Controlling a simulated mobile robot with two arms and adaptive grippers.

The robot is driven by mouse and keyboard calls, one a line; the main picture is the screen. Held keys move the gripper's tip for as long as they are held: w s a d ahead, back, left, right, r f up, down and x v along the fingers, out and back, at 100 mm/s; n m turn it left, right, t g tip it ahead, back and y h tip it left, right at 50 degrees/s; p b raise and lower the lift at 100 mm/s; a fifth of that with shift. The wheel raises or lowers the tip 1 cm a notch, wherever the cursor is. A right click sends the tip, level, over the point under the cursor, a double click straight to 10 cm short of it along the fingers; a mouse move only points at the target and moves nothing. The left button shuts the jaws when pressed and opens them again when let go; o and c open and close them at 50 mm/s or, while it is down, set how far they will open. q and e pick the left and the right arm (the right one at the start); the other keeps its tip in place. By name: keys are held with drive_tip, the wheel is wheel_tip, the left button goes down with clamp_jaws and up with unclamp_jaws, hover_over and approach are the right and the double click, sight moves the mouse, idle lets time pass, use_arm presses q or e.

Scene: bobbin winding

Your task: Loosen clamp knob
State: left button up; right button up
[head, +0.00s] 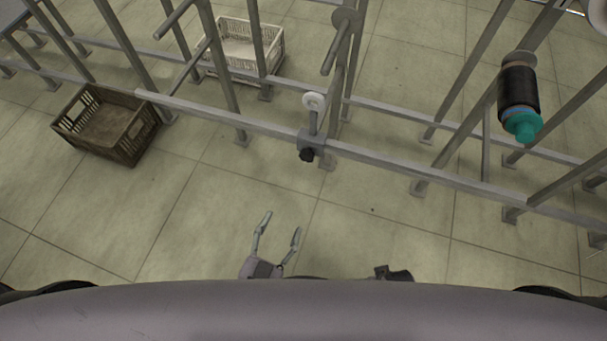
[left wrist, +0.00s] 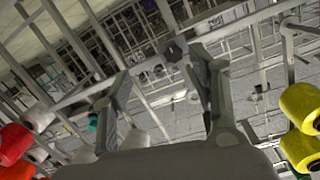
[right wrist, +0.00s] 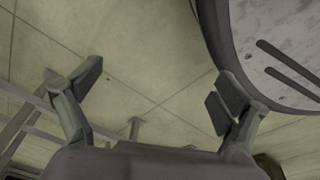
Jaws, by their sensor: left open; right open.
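The clamp knob (head: 307,155) is small, black and lobed. It sits on the front of a grey clamp block (head: 312,140) on the rack's horizontal rail, below a white roller (head: 314,101). My left gripper (head: 280,226) is open and empty, on the near side of the rail, below and left of the knob in the head view. In the left wrist view the dark knob (left wrist: 173,52) shows ahead between the open fingers (left wrist: 162,78), apart from them. My right gripper (right wrist: 155,90) is open and empty in the right wrist view, facing floor; the head view barely shows it.
The grey rail (head: 230,122) and uprights of the rack cross in front of me. A bobbin with black winding (head: 519,92) and a teal end hangs at right. A brown crate (head: 107,124) and a white crate (head: 243,45) stand on the floor. The near floor is clear.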

sight(306, 158)
use_arm(q)
drive_tip(key=shift+t, duration=0.7)
drive_tip(key=r+x, duration=0.1)
drive_tip(key=x, duration=0.4)
drive_tip(key=r+b+x, duration=0.1)
drive_tip(key=x, duration=0.5)
drive_tip(key=r+x, duration=0.1)
drive_tip(key=x, duration=0.4)
drive_tip(key=shift+w+b, duration=0.2)
drive_tip(key=shift+b, duration=0.2)
drive_tip(key=shift+w+d, duration=0.15)
drive_tip(key=shift+w, duration=0.4)
use_arm(e)
drive_tip(key=shift+w+a+r, duration=0.15)
drive_tip(key=shift+w+r, duration=0.75)
drive_tip(key=shift+r, duration=0.3)
drive_tip(key=shift+w+a+r, duration=0.1)
drive_tip(key=shift+w+r, duration=0.8)
drive_tip(key=shift+r, duration=0.25)
use_arm(q)
drive_tip(key=shift+c, duration=0.4)
use_arm(e)
drive_tip(key=shift+t, duration=0.3)
use_arm(q)
drive_tip(key=shift+r+n, duration=0.1)
drive_tip(key=shift+n, duration=0.2)
drive_tip(key=c, duration=1.1)
